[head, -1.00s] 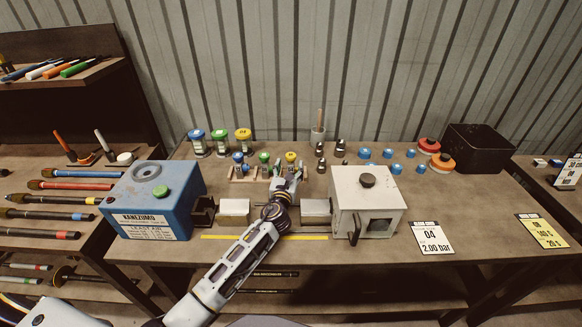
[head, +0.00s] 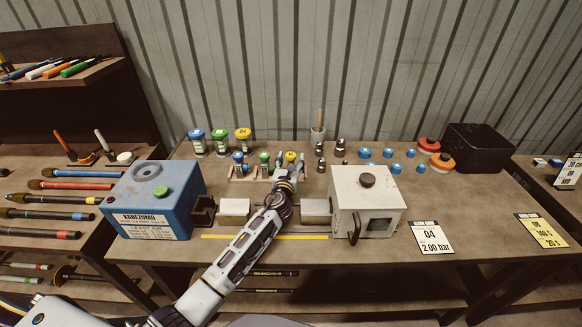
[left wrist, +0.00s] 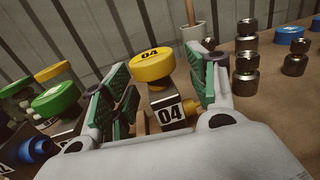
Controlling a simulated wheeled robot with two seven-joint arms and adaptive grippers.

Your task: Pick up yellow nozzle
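The yellow nozzle (head: 290,157) stands at the right end of a small wooden rack on the middle bench. In the left wrist view its yellow top (left wrist: 152,67) is marked 04, above a holder with an 04 label (left wrist: 171,114). My left gripper (left wrist: 162,80) is open, with one green-padded finger on each side of the nozzle. I cannot tell whether either pad touches it. In the head view the left gripper (head: 289,172) partly hides the rack just in front of the nozzle. My right gripper is not in view.
A green nozzle (head: 264,157) and a blue nozzle (head: 238,157) stand left in the rack. A yellow-lidded jar (head: 243,135) is behind. Metal fittings (left wrist: 246,70) stand close right. The blue machine (head: 160,200) and white machine (head: 367,205) flank my arm.

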